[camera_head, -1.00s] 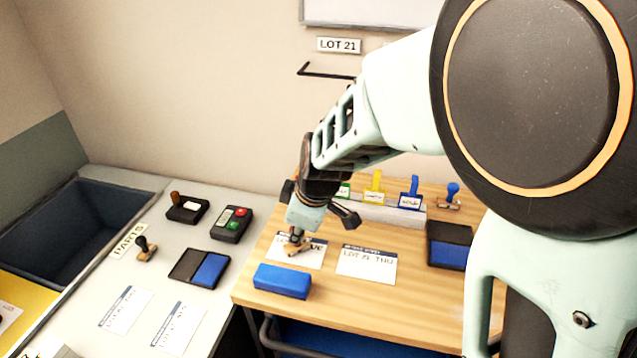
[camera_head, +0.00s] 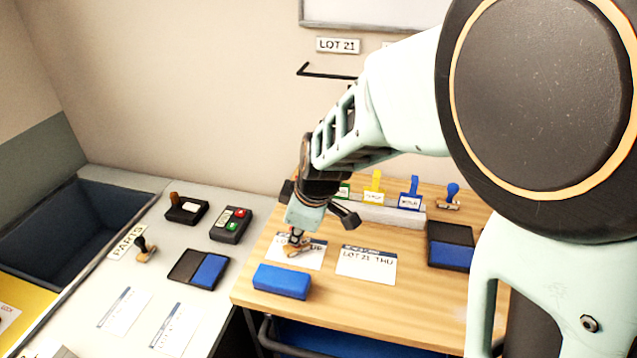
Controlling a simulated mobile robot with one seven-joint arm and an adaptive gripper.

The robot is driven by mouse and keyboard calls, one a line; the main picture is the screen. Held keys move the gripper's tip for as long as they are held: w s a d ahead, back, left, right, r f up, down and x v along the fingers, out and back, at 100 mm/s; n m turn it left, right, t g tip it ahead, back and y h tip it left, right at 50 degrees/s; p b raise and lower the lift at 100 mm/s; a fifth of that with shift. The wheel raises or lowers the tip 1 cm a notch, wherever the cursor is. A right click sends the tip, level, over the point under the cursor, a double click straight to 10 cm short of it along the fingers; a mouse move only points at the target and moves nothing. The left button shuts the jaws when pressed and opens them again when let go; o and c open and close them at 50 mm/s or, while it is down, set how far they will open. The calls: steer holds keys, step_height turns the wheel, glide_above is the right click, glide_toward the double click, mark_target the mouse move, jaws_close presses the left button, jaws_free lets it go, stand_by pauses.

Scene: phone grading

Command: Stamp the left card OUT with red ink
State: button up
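The left card (camera_head: 314,262) lies on the wooden table, with a dark header strip and some print partly hidden by the stamp. The right card (camera_head: 366,266) lies beside it and reads "LOT 21 THU". My gripper (camera_head: 297,232) points down over the left card, shut on a stamp (camera_head: 298,249) with a wooden base. The stamp is at the left card's surface; I cannot tell whether it touches. Its face and any ink are hidden. An open ink pad (camera_head: 450,256) at the table's right shows blue. I see no red pad.
A blue block (camera_head: 282,281) lies in front of the left card. A blue-handled stamp (camera_head: 451,197) and coloured tags (camera_head: 410,194) stand at the back. On the grey counter are another stamp (camera_head: 146,251), a blue pad (camera_head: 209,270), a button box (camera_head: 231,224) and cards (camera_head: 173,328).

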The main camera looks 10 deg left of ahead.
steer(key=shift+s+f, duration=0.1)
steer(key=shift+f, duration=0.05)
steer(key=shift+r+p, duration=2.25)
steer(key=shift+r, duration=1.4)
steer(key=shift+f, duration=0.1)
